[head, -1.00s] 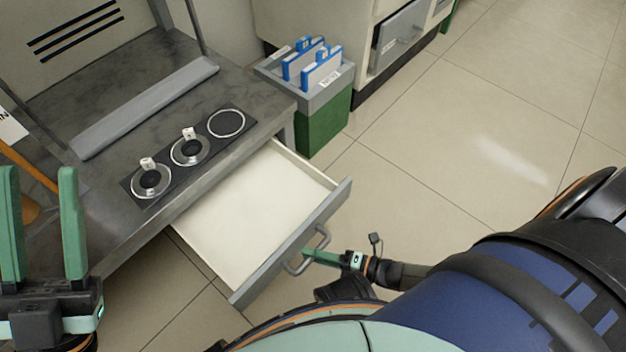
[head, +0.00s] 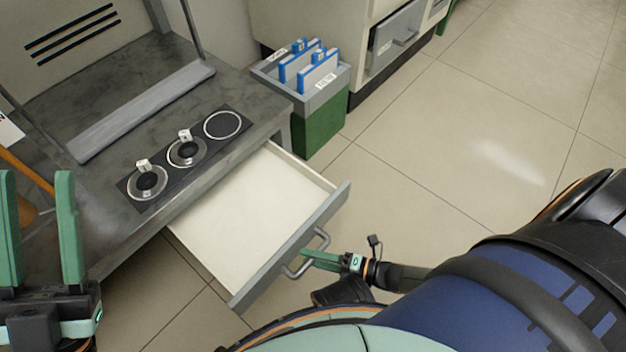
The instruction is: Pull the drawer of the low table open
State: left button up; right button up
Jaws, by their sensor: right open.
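The low table (head: 190,95) is a dark grey metal bench at the left. Its drawer (head: 250,215) stands pulled far out, showing an empty cream interior. The drawer's grey front has a bar handle (head: 307,258). My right gripper (head: 306,255) is at this handle, its green fingers by the bar, and it is open. Whether a finger touches the bar cannot be told. My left gripper (head: 38,230) is at the lower left, in front of the table, with its two green fingers wide apart and nothing between them.
On the table lie a black plate (head: 185,152) with ring-shaped places and small tagged parts, and a long grey bar (head: 145,110). A green bin (head: 322,125) with blue-and-grey items stands beyond the drawer. Tiled floor (head: 430,170) is clear to the right.

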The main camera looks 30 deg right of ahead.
jog(key=p+v, duration=0.2)
jog(key=v, duration=1)
jog(key=shift+s+d+r, duration=0.15)
jog(key=shift+s+r, duration=0.05)
